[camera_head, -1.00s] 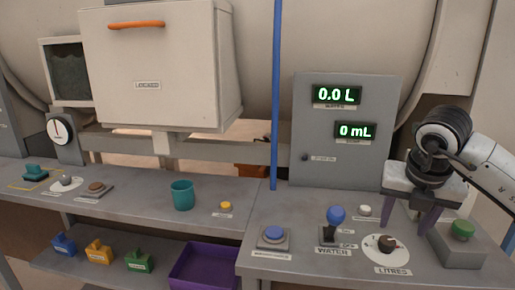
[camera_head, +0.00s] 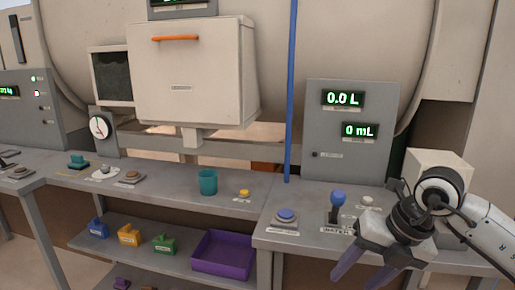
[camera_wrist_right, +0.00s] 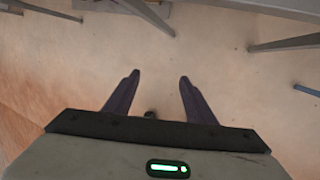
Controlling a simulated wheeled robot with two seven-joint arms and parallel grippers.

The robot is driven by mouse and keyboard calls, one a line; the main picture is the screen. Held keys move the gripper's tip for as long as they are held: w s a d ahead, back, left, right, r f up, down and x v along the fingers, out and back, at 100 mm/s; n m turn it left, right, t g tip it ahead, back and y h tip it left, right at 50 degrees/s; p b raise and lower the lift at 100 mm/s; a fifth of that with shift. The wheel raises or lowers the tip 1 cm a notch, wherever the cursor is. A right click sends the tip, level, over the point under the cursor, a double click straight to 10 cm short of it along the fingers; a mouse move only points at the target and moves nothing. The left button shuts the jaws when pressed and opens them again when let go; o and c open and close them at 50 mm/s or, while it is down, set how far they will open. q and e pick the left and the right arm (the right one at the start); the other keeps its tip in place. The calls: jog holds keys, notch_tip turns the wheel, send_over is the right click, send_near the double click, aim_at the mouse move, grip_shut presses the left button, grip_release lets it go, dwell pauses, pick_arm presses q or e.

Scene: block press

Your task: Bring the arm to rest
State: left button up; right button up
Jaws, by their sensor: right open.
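My right gripper (camera_head: 362,268) hangs at the front of the right-hand bench in the head view, its purple fingers pointing down and to the left. My right arm comes in from the right edge and hides the dial and part of the bench top. My left gripper is in neither view.
The right bench carries a blue button (camera_head: 286,215), a blue-knobbed WATER lever (camera_head: 338,201) and a display cabinet (camera_head: 350,130). A teal cup (camera_head: 208,182) stands on the left bench. A purple tray (camera_head: 222,254) and coloured blocks sit on the shelf below. Bench legs (camera_wrist_right: 285,42) stand around the floor.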

jog(key=s+a+f+n+g+y, duration=0.1)
jog(key=s+a+f+g+y, duration=0.2)
jog(key=a, duration=0.7)
jog(key=s+a+r+m+t+y, duration=0.5)
jog(key=a+r+m+y, duration=0.15)
jog(key=a+y, duration=0.55)
jog(key=w+d+f+m+t+h, duration=0.4)
jog(key=d+f+m+t+h, duration=0.85)
jog(key=m, duration=0.75)
jog(key=s+d+f+m+g+h, duration=0.1)
jog(key=s+d+f+m+g, duration=0.2)
jog(key=s+f, duration=0.6)
jog(key=s+d+f+m+g+h, duration=0.2)
jog(key=s+f+g, duration=0.3)
jog(key=s+f, duration=0.4)
notch_tip(320, 180, down, 5)
jog(key=shift+d+r+m, duration=0.15)
jog(key=shift+d+m, duration=0.3)
jog(key=shift+g, duration=0.25)
